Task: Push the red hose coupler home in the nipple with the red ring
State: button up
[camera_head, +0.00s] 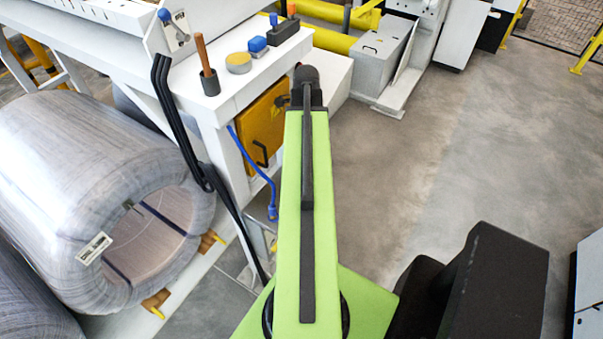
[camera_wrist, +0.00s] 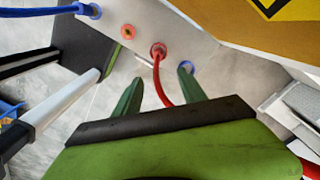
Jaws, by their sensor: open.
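In the wrist view, the red hose coupler (camera_wrist: 158,53) sits at a round, reddish-ringed fitting on the pale panel. Its red hose (camera_wrist: 160,84) curves down between my fingers. I cannot tell how deep the coupler sits, and the nipple behind it is mostly covered. My gripper (camera_wrist: 160,75) is open, with one green finger on each side of the hose and the fingertips just below the coupler. To the upper left is an empty fitting with an orange-red ring (camera_wrist: 128,32). In the head view the gripper and the coupler are hidden.
A blue hose (camera_wrist: 45,11) plugs into the panel (camera_wrist: 203,50) at the upper left. A yellow cabinet (camera_head: 268,120) is under the white bench (camera_head: 235,90).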

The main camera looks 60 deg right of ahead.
notch_tip(320, 180, down, 11)
jog(key=b, duration=1)
jog(key=shift+f, duration=0.15)
jog(key=f+b, duration=0.5)
jog(key=shift+a+f, duration=0.1)
jog(key=shift+a, duration=0.15)
grip_shut()
